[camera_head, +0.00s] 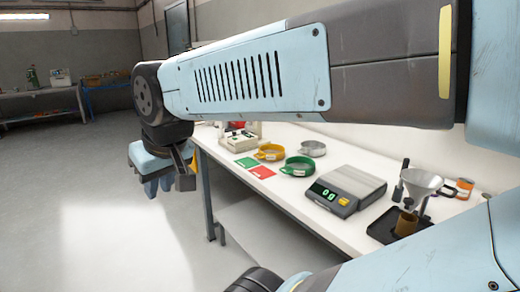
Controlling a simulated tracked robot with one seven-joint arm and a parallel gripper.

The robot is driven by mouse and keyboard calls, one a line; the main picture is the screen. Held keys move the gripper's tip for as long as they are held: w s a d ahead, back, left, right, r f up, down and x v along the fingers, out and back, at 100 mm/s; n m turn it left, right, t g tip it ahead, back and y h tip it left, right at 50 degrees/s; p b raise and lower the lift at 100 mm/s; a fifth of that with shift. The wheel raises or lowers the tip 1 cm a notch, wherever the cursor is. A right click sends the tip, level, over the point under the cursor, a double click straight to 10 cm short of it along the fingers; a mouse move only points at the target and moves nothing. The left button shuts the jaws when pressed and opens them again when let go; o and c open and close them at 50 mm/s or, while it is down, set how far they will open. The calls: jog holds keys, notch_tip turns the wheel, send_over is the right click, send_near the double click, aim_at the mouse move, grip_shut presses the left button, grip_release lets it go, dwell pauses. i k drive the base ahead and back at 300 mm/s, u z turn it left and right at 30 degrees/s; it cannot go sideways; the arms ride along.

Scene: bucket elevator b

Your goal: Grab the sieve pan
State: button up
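Three round shallow pans stand on the white table (320,232). One is yellow (270,153), one is green (298,166), and one is plain grey metal (312,148). I cannot tell from this view which of them is the sieve pan. My gripper (170,180) hangs past the table's left edge, over the floor and apart from the pans. Its fingers are small and dark here, so whether they are open or shut is unclear. My arm crosses the upper part of the view and hides what is behind it.
A green card (246,162) and a red card (262,172) lie left of the pans. A scale (346,190) reading 0 stands right of them. Farther right are a funnel (422,184) on a stand and an orange jar (464,188). The floor left of the table is clear.

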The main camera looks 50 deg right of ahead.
aim_at(310, 148)
jog(key=u, duration=0.6)
jog(key=i, duration=1.4)
jog(key=z, duration=2.9)
jog(key=i, duration=1)
